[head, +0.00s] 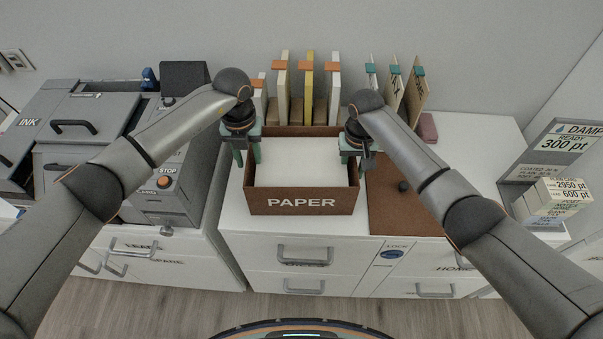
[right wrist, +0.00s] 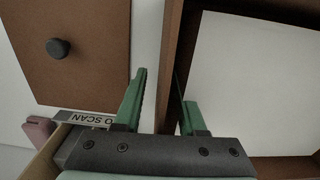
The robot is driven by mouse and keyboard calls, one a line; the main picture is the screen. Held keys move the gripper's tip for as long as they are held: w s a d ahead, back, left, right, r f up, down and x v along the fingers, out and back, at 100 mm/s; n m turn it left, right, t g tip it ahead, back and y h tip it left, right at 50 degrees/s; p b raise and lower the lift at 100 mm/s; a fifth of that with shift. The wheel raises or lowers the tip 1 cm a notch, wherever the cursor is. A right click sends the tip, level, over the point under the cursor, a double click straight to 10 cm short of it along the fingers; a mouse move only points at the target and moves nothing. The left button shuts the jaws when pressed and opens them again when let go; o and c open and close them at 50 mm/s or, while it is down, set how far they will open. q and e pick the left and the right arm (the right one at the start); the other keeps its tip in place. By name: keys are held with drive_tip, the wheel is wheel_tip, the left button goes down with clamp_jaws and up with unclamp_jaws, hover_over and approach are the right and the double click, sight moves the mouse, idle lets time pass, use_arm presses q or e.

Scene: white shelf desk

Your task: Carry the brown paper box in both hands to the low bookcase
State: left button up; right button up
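The brown paper box (head: 261,201), marked PAPER, sits upright on the white cabinet top and holds a white stack of paper (head: 305,166). My left gripper (head: 246,156) is at the box's left wall, its green fingers apart. My right gripper (head: 354,160) is at the box's right wall. In the right wrist view my right gripper (right wrist: 160,108) has its two green fingers apart, with the box's wall (right wrist: 169,82) between them and a gap to the left finger. The low bookcase cannot be clearly made out.
A brown panel with a black knob (head: 390,212) lies right of the box. Upright folders (head: 308,88) stand behind it. A grey machine with a STOP button (head: 168,181) is at left, and a DAMP sign with small boxes (head: 552,198) at right. Floor (head: 150,300) shows in front.

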use_arm(q)
drive_tip(key=shift+c, duration=0.3)
use_arm(e)
drive_tip(key=shift+c, duration=0.4)
use_arm(q)
clamp_jaws()
use_arm(e)
clamp_jaws()
idle(0.3)
use_arm(q)
drive_tip(key=shift+w+r, duration=0.15)
drive_tip(key=shift+r, duration=0.1)
use_arm(e)
drive_tip(key=shift+w+r, duration=0.2)
drive_tip(key=shift+r, duration=0.05)
